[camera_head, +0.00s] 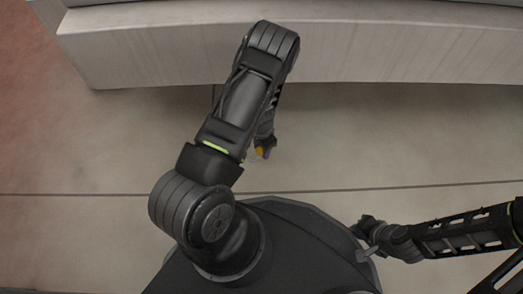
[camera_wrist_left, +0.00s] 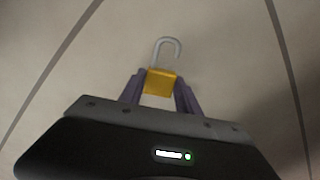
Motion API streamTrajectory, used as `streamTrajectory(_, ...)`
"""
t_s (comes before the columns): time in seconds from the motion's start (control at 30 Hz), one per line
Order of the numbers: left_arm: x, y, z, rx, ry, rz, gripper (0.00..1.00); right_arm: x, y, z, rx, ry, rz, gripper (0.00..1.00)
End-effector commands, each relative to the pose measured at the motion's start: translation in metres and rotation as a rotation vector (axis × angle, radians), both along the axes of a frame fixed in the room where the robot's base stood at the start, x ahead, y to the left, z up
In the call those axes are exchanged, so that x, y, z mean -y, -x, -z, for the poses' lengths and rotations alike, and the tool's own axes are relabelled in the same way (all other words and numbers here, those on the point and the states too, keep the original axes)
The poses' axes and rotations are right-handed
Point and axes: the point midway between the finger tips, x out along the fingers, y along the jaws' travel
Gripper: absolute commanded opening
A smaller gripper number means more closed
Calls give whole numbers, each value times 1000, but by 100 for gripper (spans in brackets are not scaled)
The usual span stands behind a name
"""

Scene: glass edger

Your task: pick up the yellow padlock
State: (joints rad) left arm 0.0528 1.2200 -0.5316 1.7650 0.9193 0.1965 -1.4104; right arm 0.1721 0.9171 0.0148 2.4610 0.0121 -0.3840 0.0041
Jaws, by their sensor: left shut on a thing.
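The yellow padlock (camera_wrist_left: 160,82) has a yellow body and an open grey hooked shackle. In the left wrist view it sits between the two fingers of my left gripper (camera_wrist_left: 160,88), which is shut on its body, with the shackle pointing away. In the head view only a small yellow part of the padlock (camera_head: 259,151) shows beside the fingers of my left gripper (camera_head: 263,150), below my left arm. My right gripper (camera_head: 366,236) is at the lower right, over the edge of my base. Its fingers are too small and dark to tell their opening.
A pale bench or ledge (camera_head: 400,55) runs across the top of the head view. The tiled floor (camera_head: 400,140) between it and my base is clear. A reddish floor area (camera_head: 22,70) lies at the far left.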

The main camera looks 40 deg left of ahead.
Motion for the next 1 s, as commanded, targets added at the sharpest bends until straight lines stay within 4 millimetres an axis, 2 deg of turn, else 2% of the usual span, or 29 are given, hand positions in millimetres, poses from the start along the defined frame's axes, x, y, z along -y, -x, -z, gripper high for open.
streamTrajectory(0.03,0,-1,-18,3,0,0,0,0,1,-11,-1,1,-1,0)
streamTrajectory(0.1,0,-1,-32,2,1,-1,0,-1,2,-17,-2,3,-1,0)
streamTrajectory(0.3,0,0,-56,1,0,1,0,-1,5,-26,-4,5,-4,0)
streamTrajectory(1.0,0,0,-58,0,0,0,0,-1,5,-25,-3,5,-3,0)
